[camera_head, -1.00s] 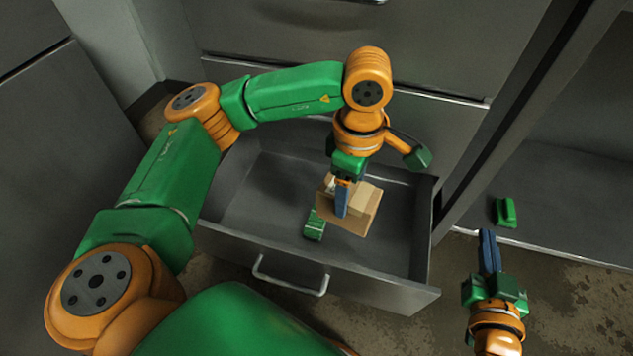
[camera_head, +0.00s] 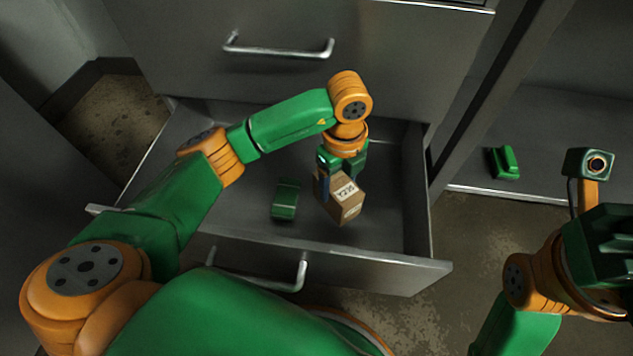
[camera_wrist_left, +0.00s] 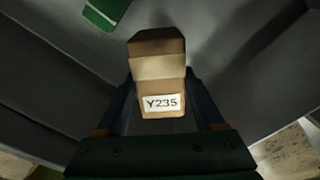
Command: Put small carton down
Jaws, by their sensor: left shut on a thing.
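The small carton (camera_head: 345,205) is a brown cardboard box with a white label. My left gripper (camera_head: 326,184) is shut on it, inside the open grey drawer (camera_head: 235,195). Whether the carton touches the drawer floor I cannot tell. In the left wrist view the carton (camera_wrist_left: 158,72) sits between the two dark fingers, and its label reads Y235. My right arm is at the right edge of the head view, and its fingers are not clearly seen.
A green object (camera_head: 286,199) lies in the drawer left of the carton, and it also shows in the left wrist view (camera_wrist_left: 108,10). Another green item (camera_head: 503,162) lies on a shelf at the right. A closed drawer with a handle (camera_head: 280,48) is behind. The drawer's left part is clear.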

